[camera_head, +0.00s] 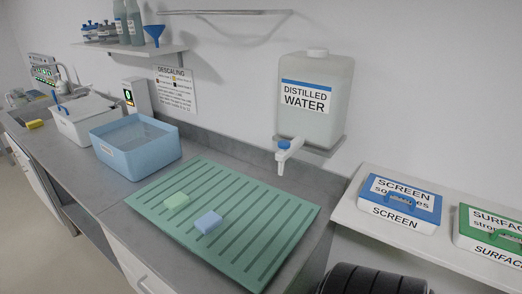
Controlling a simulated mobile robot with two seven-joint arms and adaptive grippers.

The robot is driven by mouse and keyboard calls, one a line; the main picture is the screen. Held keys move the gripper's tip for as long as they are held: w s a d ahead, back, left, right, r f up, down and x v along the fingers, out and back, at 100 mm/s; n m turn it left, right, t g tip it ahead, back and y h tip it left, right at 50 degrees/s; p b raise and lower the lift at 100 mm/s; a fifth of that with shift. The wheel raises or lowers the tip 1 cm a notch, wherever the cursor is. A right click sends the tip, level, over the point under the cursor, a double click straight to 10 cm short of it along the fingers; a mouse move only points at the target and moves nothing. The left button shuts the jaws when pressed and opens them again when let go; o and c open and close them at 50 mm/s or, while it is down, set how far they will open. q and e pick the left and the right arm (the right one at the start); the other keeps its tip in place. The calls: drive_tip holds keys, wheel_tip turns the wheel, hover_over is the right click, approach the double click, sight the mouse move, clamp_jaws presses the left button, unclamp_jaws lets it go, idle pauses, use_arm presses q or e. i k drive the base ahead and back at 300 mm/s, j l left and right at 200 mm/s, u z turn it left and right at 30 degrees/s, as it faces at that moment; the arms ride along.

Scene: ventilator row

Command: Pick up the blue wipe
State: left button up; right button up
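The blue wipe (208,222) is a small pale-blue folded block. It lies flat on the green ribbed drain mat (262,237), near the middle of the mat. A similar pale-green wipe (176,201) lies just to its left and slightly behind, with a small gap between them. Nothing covers the blue wipe. Neither of my grippers shows in the head view.
A blue basin (112,155) stands left of the mat, with a white lidded box (72,126) beyond it. A distilled water tank (318,122) hangs above the mat's back edge. A blue-lidded SCREEN box (388,215) and green-lidded SURFACE box (495,252) stand right.

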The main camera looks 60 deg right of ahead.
sight(210, 220)
drive_tip(key=z, duration=1.35)
drive_tip(key=i+j+z, duration=0.15)
drive_tip(key=j, duration=0.2)
drive_tip(key=i+j+z, duration=0.1)
drive_tip(key=j, duration=0.25)
